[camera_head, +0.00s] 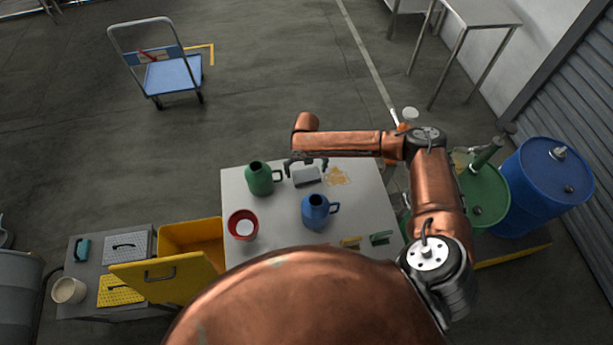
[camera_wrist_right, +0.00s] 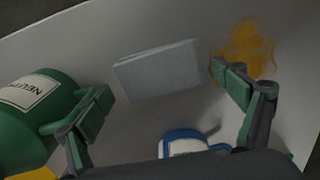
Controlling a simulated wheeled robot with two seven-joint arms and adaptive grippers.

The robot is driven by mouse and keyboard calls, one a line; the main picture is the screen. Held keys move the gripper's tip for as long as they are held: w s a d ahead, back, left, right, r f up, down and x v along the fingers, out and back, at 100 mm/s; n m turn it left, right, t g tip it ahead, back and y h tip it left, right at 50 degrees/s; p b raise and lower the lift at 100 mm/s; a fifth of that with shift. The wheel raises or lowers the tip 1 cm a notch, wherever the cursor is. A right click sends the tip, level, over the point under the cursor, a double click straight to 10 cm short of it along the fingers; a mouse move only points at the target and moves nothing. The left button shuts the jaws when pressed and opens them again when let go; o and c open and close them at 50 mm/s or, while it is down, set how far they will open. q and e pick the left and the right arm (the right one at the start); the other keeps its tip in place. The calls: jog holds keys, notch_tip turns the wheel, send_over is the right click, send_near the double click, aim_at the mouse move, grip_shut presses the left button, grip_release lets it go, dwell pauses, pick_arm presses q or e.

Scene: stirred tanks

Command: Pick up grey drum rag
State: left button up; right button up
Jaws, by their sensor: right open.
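The grey drum rag (camera_head: 307,177) is a folded, flat grey block on the light table (camera_head: 365,212). It lies between the green jug and an orange-brown stain. My right gripper (camera_head: 306,163) is open above it. In the right wrist view the rag (camera_wrist_right: 158,71) lies below and between the spread green-padded fingers of the right gripper (camera_wrist_right: 165,93), with bare table on both sides. The fingers appear apart from it, and nothing is held. My left gripper is not in view.
A green jug (camera_head: 259,180) stands close left of the rag and a blue jug (camera_head: 316,210) in front. Blue drum (camera_head: 545,190) and green drum (camera_head: 484,193) stand right.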

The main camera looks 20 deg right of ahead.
aim_at(306, 175)
notch_tip(306, 175, down, 3)
jog(key=shift+r, duration=0.2)
jog(key=c, duration=0.8)
jog(key=shift+r, duration=0.15)
notch_tip(306, 175, up, 10)
jog(key=o, duration=0.5)
jog(key=shift+c, duration=0.2)
jog(key=c, duration=0.4)
